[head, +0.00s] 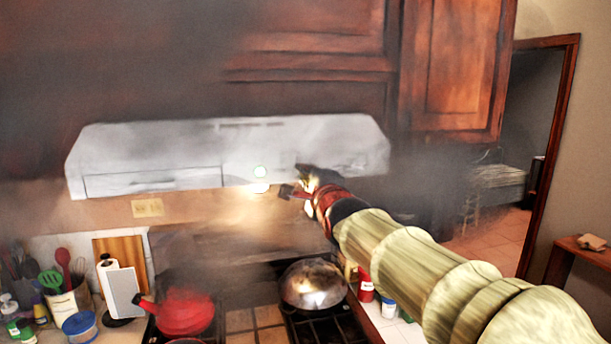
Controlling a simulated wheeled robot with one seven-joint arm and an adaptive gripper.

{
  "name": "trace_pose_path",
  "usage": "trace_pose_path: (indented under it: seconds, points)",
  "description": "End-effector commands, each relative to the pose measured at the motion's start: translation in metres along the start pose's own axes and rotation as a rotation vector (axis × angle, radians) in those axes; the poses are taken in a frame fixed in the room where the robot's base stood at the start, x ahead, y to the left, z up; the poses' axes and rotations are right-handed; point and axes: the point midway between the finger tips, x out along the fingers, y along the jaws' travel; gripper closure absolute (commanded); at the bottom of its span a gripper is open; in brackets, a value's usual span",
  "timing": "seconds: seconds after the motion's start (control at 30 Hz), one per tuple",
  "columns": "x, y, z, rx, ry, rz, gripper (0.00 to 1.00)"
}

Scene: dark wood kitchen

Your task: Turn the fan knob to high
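The white range hood (120,160) spans the wall above the stove. A small round greenish-white spot (260,172) shows on its front, with a bright glow just below it. I cannot tell whether this spot is the fan knob, and no knob setting can be read. My gripper (293,180) is at the hood's front lower edge, just right of the spot. Its two dark fingers look spread apart with nothing between them. I cannot tell whether they touch the hood. The gripper and wrist hide part of the hood's right front.
Dark wood cabinets (455,60) hang above the hood. Utensils (62,262) and jars stand at the left. Smoky haze blurs the scene. An open doorway (515,150) is at the right.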

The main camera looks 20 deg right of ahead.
Motion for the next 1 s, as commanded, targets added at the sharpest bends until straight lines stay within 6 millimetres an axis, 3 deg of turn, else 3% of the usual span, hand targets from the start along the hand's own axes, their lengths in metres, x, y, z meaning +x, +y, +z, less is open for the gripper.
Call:
trace_pose_path:
  seconds: [0.03,0.07,0.37,0.77,1.0]
  points:
    - [0.000,0.001,0.000,0.001,0.000,0.002,1.00]
    - [0.000,0.001,0.000,0.001,0.000,0.002,0.91]
    - [0.000,0.001,0.000,0.000,0.000,0.001,0.74]
    - [-0.005,0.000,0.000,-0.001,0.000,-0.001,0.73]
    - [-0.041,-0.001,0.000,0.000,0.000,-0.002,0.73]
